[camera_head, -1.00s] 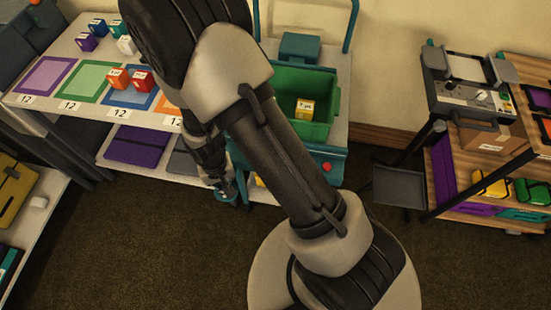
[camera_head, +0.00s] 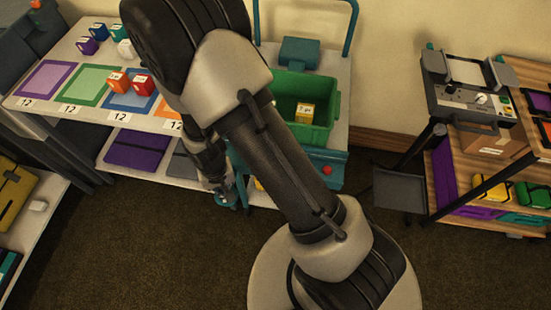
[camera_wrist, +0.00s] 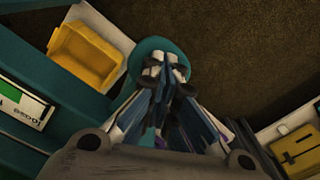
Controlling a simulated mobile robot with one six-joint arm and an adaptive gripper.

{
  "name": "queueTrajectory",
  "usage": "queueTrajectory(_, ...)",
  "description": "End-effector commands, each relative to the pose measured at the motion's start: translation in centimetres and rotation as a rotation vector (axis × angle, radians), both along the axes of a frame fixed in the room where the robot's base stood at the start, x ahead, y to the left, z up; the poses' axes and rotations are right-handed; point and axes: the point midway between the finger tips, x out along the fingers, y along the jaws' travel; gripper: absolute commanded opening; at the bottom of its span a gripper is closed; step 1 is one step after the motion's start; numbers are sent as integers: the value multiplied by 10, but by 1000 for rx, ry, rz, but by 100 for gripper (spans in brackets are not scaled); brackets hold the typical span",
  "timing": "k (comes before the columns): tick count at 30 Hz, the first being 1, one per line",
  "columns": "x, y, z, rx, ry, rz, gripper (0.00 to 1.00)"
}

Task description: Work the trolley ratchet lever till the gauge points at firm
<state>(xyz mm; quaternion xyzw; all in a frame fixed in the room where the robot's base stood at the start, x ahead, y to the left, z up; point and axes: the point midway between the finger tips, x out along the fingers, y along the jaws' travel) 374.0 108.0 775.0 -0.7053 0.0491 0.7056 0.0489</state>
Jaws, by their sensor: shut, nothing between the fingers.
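The teal trolley (camera_head: 338,178) stands at the back centre, carrying a green bin (camera_head: 330,128) with a yellow box (camera_head: 304,112) in it. My gripper (camera_head: 226,196) is low at the trolley's left front side. In the wrist view my gripper (camera_wrist: 166,72) is shut and empty, its fingertips over a round teal piece (camera_wrist: 152,47) that looks like the ratchet lever's end. The fingers hide part of it, and I cannot tell whether they touch. A white gauge panel (camera_wrist: 22,104) with a green band shows at the left edge of the wrist view; its pointer cannot be read.
A table (camera_head: 52,54) with coloured mats and small boxes stands at the left. A yellow tray (camera_wrist: 86,56) sits beside the trolley's teal side. A wooden shelf unit (camera_head: 468,170) with a grey device (camera_head: 465,95) stands at the right. The dark carpet (camera_head: 140,235) in front is clear.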

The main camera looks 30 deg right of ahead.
Motion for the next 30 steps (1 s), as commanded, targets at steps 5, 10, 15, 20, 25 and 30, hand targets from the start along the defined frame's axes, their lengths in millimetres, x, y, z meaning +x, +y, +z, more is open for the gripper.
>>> queueTrajectory(5,1,0,22,1,-1,0,0)
queueTrajectory(10,1,0,39,1,-2,0,0)
queueTrajectory(15,0,0,56,0,-1,0,0)
queueTrajectory(20,0,0,68,0,-1,0,0)
queueTrajectory(25,0,0,66,0,0,0,0)
queueTrajectory(30,0,0,66,0,0,0,0)
